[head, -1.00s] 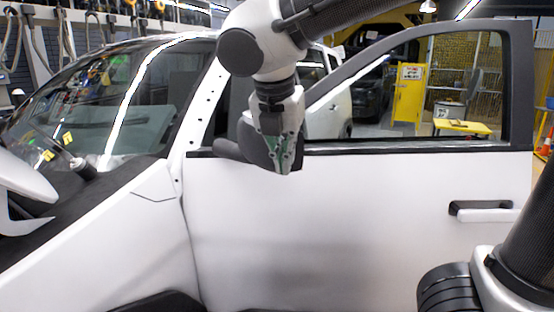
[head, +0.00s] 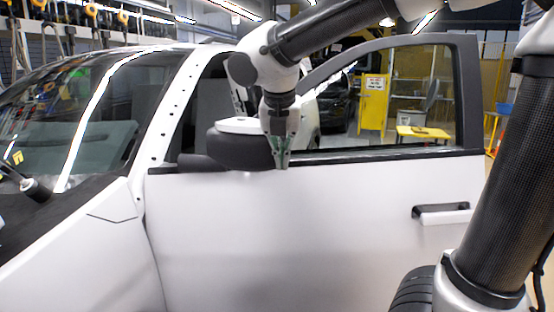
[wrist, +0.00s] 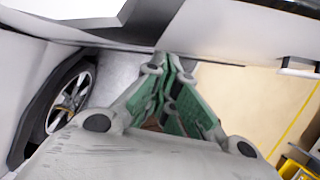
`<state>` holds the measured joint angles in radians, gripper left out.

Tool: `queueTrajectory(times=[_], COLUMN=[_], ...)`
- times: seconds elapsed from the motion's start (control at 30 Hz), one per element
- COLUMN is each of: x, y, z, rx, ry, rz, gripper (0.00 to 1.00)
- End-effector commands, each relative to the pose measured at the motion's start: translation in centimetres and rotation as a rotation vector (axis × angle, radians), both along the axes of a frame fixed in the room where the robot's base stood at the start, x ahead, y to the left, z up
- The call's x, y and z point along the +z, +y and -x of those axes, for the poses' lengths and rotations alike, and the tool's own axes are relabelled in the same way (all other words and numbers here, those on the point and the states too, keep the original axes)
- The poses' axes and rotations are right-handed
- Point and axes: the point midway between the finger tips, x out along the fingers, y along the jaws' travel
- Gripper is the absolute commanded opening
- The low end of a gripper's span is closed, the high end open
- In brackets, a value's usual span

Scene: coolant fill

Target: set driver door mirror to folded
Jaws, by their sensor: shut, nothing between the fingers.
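The driver door mirror (head: 238,150) has a dark housing with a white cap on top. It sits at the front lower corner of the door window, on a dark mount (head: 200,161), and lies along the window line. My gripper (head: 281,166) points down at the mirror's rear end, beside or touching it; I cannot tell which. Its green-padded fingers (wrist: 166,62) are shut and empty. In the wrist view a dark shape beside the fingers, probably the mirror housing, shows at the top edge. The exact fold angle is hard to judge.
The white driver door (head: 310,220) with its handle (head: 442,214) is below the gripper. The open window frame (head: 467,90) rises behind. The windshield (head: 80,120) is at left. A yellow cabinet (head: 374,100) and yellow table (head: 422,132) stand far behind.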

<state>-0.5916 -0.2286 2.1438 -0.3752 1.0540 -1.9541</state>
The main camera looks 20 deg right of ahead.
Motion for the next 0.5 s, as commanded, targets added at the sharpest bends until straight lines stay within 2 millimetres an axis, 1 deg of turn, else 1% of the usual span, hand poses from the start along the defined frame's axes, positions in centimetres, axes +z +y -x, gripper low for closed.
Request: queueTrajectory(times=[0.2,0.5], x=[-0.04,-0.02], y=[-0.69,-0.87], z=[-0.88,-1.2], rx=[-0.001,0.0], ry=[0.001,0.001], rz=[0.0,0.0], gripper=[0.0,0.0])
